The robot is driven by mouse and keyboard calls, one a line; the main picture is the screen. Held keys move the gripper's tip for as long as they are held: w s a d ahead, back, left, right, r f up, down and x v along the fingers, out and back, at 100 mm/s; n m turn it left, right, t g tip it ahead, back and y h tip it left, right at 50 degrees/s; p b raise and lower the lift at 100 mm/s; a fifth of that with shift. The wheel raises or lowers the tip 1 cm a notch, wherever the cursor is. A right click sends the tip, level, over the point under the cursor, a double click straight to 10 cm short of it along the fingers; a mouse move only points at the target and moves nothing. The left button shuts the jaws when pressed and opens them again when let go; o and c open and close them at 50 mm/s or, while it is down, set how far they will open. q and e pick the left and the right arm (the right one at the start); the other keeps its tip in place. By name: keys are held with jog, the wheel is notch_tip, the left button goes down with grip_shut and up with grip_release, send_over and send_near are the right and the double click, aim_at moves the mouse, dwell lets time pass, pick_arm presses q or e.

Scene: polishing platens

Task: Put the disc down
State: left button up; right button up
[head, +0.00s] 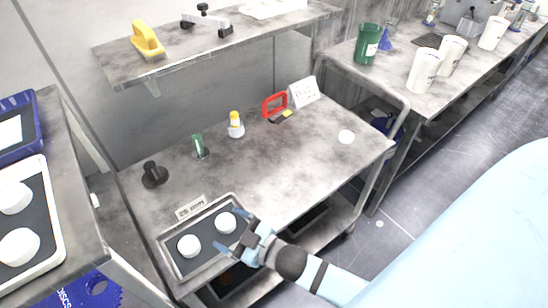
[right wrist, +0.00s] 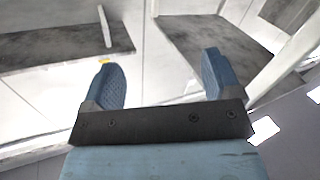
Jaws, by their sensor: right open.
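Two white discs lie in a dark-floored tray (head: 166,250) at the near left of the bench in the head view: one disc (head: 189,246) on the left and one disc (head: 225,222) on the right. My right gripper (head: 229,230) is open at the tray's right side, its blue fingers spread near the right disc. I cannot tell whether they touch it. In the right wrist view the fingers (right wrist: 165,80) are wide apart, with no disc visible between them. A third white disc (head: 346,136) lies alone at the bench's right. My left gripper is not in view.
A label card (head: 190,207) stands behind the tray. A black knob (head: 154,174), green-handled tool (head: 199,147), yellow-topped bottle (head: 236,125) and red-framed item (head: 275,105) line the back. Another tray (head: 58,215) with white discs is at far left. The bench middle is clear.

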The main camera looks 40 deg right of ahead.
jog(key=s+d+f+m+g+h, duration=0.4)
jog(key=s+d+f+m+g, duration=0.15)
jog(key=s+f, duration=0.5)
jog(key=shift+t, duration=0.25)
jog(key=r+p, duration=0.1)
jog(key=p, duration=0.1)
jog(key=r+p, duration=0.2)
jog(key=w+r+p, duration=0.1)
jog(key=r+p, duration=0.1)
jog(key=shift+d+r, duration=0.25)
jog(key=shift+d, duration=0.05)
